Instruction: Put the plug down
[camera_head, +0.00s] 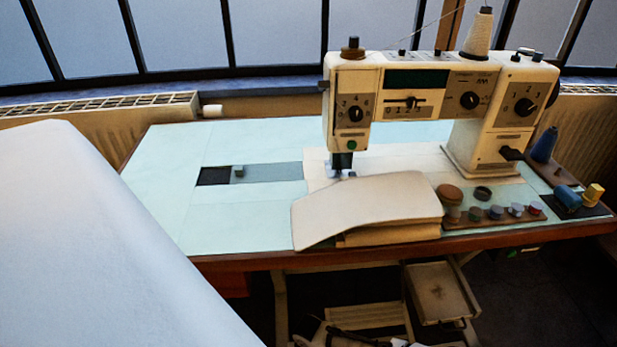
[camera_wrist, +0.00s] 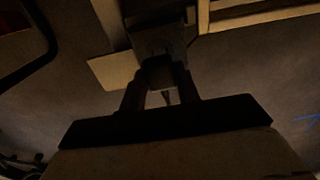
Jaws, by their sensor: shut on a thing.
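In the wrist view, my gripper (camera_wrist: 161,88) is shut on a small dark block, which I take to be the plug (camera_wrist: 160,72). The picture is very dark, so the plug's shape and prongs cannot be made out. A larger dark form lies just beyond the plug, and I cannot tell whether the two touch. In the head view I cannot make out the gripper or the plug clearly; the space under the table is deep in shadow.
A cream sewing machine (camera_head: 440,100) stands on the pale table (camera_head: 160,165). Folded cream cloth (camera_head: 370,210) lies at its front edge, beside several small spools. An open drawer (camera_head: 440,292) sticks out below. A large pale surface covers the head view's left side. Dark floor (camera_head: 560,290) shows at right.

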